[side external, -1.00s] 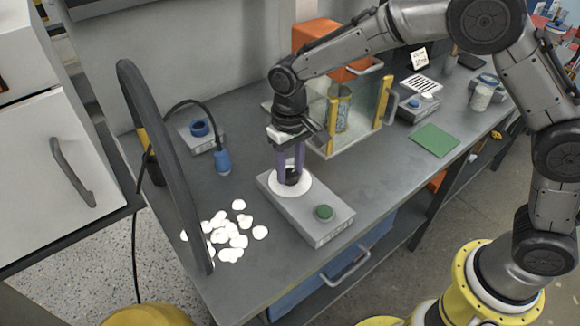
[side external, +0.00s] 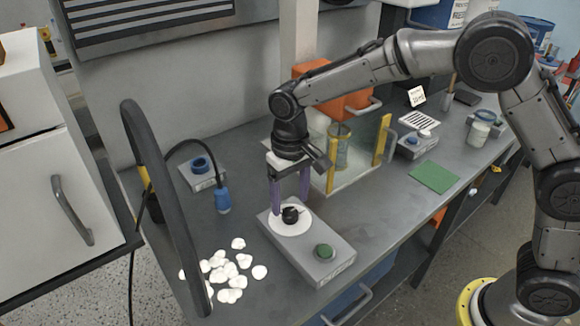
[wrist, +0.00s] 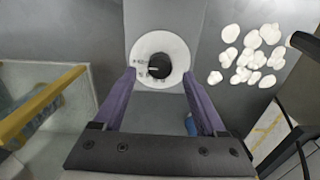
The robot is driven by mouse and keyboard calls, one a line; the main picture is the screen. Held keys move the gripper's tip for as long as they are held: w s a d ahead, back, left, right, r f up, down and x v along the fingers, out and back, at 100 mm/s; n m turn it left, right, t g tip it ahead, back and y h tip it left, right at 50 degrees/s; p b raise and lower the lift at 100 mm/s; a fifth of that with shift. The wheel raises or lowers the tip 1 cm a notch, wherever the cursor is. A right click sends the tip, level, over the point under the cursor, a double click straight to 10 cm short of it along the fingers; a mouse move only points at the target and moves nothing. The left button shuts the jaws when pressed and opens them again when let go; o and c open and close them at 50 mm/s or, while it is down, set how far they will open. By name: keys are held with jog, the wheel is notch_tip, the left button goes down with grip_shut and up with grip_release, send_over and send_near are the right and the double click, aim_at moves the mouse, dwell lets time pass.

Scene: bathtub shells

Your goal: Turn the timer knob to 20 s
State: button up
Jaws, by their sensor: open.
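The timer is a grey box (side external: 330,264) with a round white dial (side external: 277,226) and a black knob (side external: 291,215). A green button (side external: 324,251) sits at its front end. In the wrist view the knob (wrist: 160,66) is centred on the dial (wrist: 178,49). A pale mark on the knob points to picture left, toward small print too small to read. My gripper (side external: 291,200) is open, with purple fingers just above the knob, on either side of it and apart from it. In the wrist view the gripper (wrist: 159,75) holds nothing.
Several white shells (side external: 229,272) lie left of the timer. A black arch (side external: 165,200) stands at the left. A blue-tipped cabled tool (side external: 223,201) is behind the shells. A clear tank with yellow edges (side external: 378,140) stands behind right, near a green mat (side external: 434,177).

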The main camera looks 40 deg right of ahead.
aim_at(290, 211)
notch_tip(290, 211, up, 11)
dwell(0.3)
